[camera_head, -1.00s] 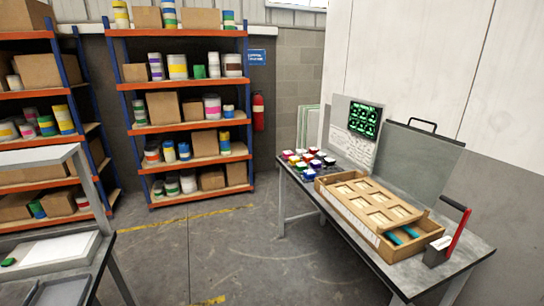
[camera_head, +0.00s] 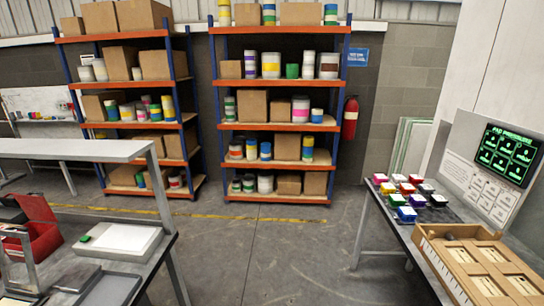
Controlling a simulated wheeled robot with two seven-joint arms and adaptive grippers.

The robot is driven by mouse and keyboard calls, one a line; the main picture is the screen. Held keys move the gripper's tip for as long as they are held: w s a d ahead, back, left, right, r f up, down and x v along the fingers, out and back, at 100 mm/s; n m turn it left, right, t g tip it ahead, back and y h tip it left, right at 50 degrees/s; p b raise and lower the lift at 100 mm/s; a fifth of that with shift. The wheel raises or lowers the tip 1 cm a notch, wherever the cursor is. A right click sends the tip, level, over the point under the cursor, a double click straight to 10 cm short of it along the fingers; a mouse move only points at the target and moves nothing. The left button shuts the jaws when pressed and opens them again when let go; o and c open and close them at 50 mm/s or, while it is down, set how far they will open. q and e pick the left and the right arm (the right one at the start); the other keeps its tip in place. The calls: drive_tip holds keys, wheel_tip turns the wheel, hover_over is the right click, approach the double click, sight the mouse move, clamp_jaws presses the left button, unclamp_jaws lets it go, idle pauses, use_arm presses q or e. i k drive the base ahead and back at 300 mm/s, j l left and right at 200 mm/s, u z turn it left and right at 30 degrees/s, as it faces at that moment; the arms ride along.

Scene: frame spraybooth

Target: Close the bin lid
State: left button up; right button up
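A red box (camera_head: 42,240) stands on the grey workbench at the lower left; its top looks raised and its inside is dark, and I cannot tell for sure whether it is the bin. No other clear bin or lid shows. Neither of my grippers is in view.
The left workbench (camera_head: 160,240) holds a white flat block (camera_head: 125,242) with a green item and a dark grey tray (camera_head: 110,290). A right table has a wooden tray (camera_head: 440,262), several colored pots (camera_head: 408,198) and a green-lit screen (camera_head: 505,155). Shelves (camera_head: 280,127) stand behind; the middle floor is clear.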

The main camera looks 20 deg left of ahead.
sight(36, 207)
drive_tip(key=i+u, duration=0.4)
drive_tip(key=i, duration=0.4)
drive_tip(key=i+j+z, duration=0.15)
drive_tip(key=i, duration=1.35)
drive_tip(key=i+u, duration=0.25)
drive_tip(key=i+l+u, duration=0.1)
drive_tip(key=u, duration=0.2)
drive_tip(key=i+l+u, duration=0.1)
drive_tip(key=u, duration=0.35)
drive_tip(key=i+l+u, duration=0.1)
drive_tip(key=u, duration=0.35)
drive_tip(key=l+u, duration=0.3)
drive_tip(key=u, duration=0.15)
drive_tip(key=l+u, duration=0.2)
drive_tip(key=u, duration=0.3)
drive_tip(key=l+u, duration=0.25)
drive_tip(key=u, duration=0.2)
drive_tip(key=l+u, duration=0.2)
drive_tip(key=u, duration=0.25)
drive_tip(key=k+l+u, duration=0.1)
drive_tip(key=u, duration=0.35)
